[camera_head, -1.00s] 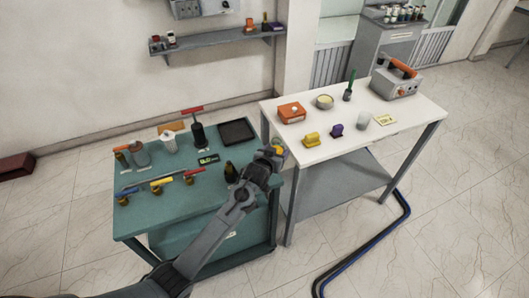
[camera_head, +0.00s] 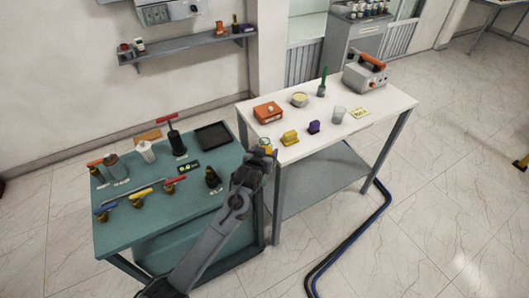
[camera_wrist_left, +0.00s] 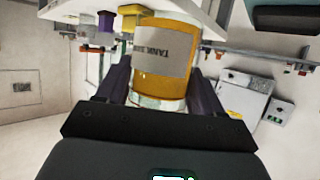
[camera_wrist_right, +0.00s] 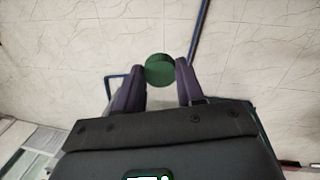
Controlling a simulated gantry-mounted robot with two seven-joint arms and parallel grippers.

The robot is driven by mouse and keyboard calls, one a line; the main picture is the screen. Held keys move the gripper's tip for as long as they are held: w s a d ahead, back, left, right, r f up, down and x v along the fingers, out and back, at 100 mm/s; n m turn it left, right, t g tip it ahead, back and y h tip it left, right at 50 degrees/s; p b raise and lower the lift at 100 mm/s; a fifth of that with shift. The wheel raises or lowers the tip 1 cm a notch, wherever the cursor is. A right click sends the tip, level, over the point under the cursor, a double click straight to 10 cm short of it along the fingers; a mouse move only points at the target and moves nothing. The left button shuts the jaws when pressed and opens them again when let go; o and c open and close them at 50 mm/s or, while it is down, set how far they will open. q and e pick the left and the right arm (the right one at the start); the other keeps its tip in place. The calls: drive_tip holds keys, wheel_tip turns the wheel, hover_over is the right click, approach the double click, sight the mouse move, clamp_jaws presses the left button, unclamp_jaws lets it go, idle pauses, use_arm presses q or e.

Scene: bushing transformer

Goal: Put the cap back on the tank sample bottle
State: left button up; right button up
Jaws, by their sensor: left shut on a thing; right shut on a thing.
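The tank sample bottle (camera_wrist_left: 165,60) is amber with a grey label, part of which reads "TANK". My left gripper (camera_wrist_left: 160,100) is shut around it. In the head view the left gripper (camera_head: 262,153) holds the bottle (camera_head: 266,142) near the front left edge of the white table; there it is small, and its mouth cannot be made out. In the right wrist view a round dark green cap (camera_wrist_right: 159,70) sits between the fingertips of my right gripper (camera_wrist_right: 160,82), which is shut on it. The right gripper is not recognisable in the head view.
The white table (camera_head: 385,103) carries a yellow block (camera_head: 290,138), a purple block (camera_head: 314,127), a clear cup (camera_head: 339,114) and other items. The teal cart (camera_head: 120,238) holds valves, a black tray (camera_head: 213,136) and a dark bottle (camera_head: 212,178). Blue and black hoses (camera_head: 350,236) lie on the floor.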

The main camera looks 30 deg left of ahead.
use_arm(q)
drive_tip(key=c, duration=0.4)
drive_tip(key=shift+f, duration=0.1)
